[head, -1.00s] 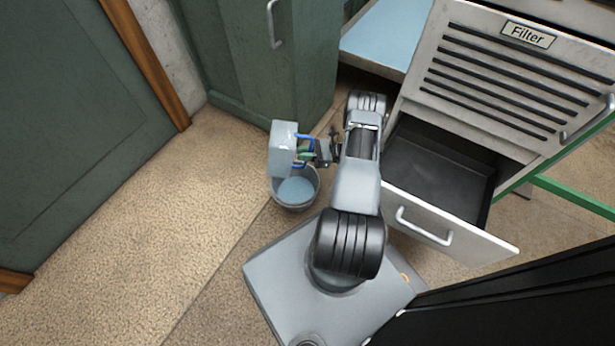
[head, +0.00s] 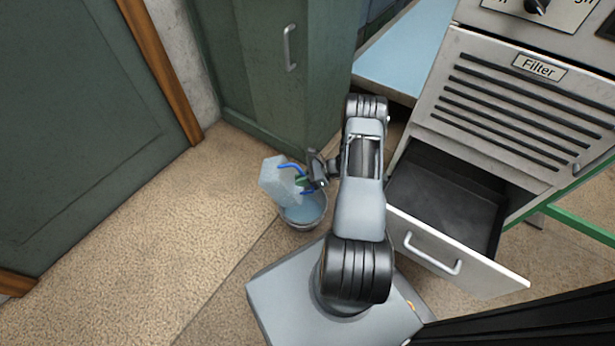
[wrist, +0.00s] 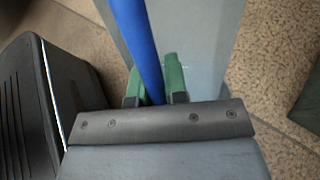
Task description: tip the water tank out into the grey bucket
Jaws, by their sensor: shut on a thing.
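The water tank (head: 276,178) is a pale grey-white box with a blue handle (head: 291,166). In the head view it is tilted over the grey bucket (head: 303,224), above its upper left rim. The bucket stands on the floor and light blue shows inside it. My gripper (head: 305,181) is shut on the blue handle at the tank's right side. In the wrist view the green fingertips (wrist: 157,82) sit either side of the blue handle (wrist: 137,45), with the tank's grey wall (wrist: 205,50) behind. I cannot see whether water is pouring.
An open drawer (head: 445,205) juts out right of my arm, below a panel labelled Filter (head: 540,68). A green cabinet (head: 290,85) stands behind the bucket. The carpeted floor (head: 150,240) to the left is clear.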

